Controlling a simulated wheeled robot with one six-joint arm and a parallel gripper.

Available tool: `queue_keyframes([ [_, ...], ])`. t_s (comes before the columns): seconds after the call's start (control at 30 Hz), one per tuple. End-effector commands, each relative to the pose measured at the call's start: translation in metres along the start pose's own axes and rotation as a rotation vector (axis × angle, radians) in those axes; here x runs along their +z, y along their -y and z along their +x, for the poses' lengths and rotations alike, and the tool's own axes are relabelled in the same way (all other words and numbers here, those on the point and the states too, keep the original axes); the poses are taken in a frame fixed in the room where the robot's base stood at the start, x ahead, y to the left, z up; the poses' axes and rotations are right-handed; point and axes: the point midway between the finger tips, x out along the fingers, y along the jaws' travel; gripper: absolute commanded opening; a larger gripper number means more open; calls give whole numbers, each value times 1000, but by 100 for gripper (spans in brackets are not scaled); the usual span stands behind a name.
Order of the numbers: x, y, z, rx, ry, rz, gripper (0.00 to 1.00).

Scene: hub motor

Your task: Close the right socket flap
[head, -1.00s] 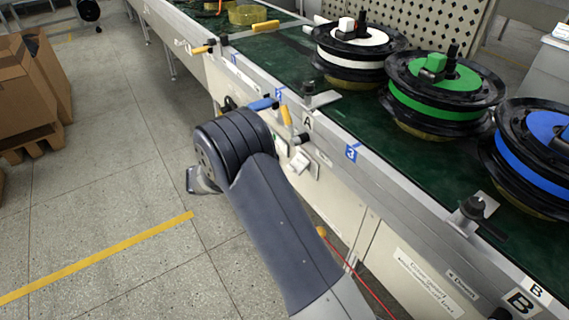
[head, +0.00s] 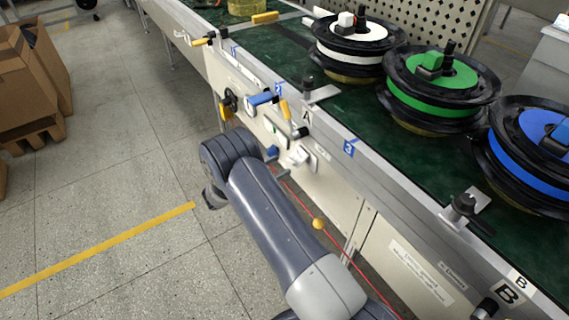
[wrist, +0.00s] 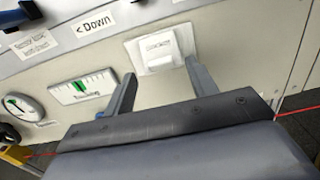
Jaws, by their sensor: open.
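A white socket unit (wrist: 160,49) with small lettering is fixed to the pale conveyor side panel, at the top middle of the wrist view. It also shows in the head view (head: 301,157), where a white part sticks out from the panel. I cannot tell separate left and right flaps apart, nor how far any flap stands open. My gripper (wrist: 160,72) is open and empty. Its two grey-blue fingers are spread just below the socket unit, with the right fingertip close to its lower right corner. I cannot tell whether it touches. My own arm mostly hides the gripper in the head view.
A tracking indicator (wrist: 84,87) and a round gauge (wrist: 18,108) sit left of the socket. A blue handle (head: 261,99) and a yellow lever (head: 285,110) project from the panel. A red cable (head: 290,192) runs along it.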

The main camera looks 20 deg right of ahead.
Motion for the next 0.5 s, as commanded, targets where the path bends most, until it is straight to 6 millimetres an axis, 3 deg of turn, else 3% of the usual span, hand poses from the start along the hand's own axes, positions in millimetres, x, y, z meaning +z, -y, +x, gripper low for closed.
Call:
queue_keyframes([
  [0.2, 0, 0, 27, -2, -1, 1, 55],
  [0.5, 0, 0, 32, 0, -1, 1, 55],
])
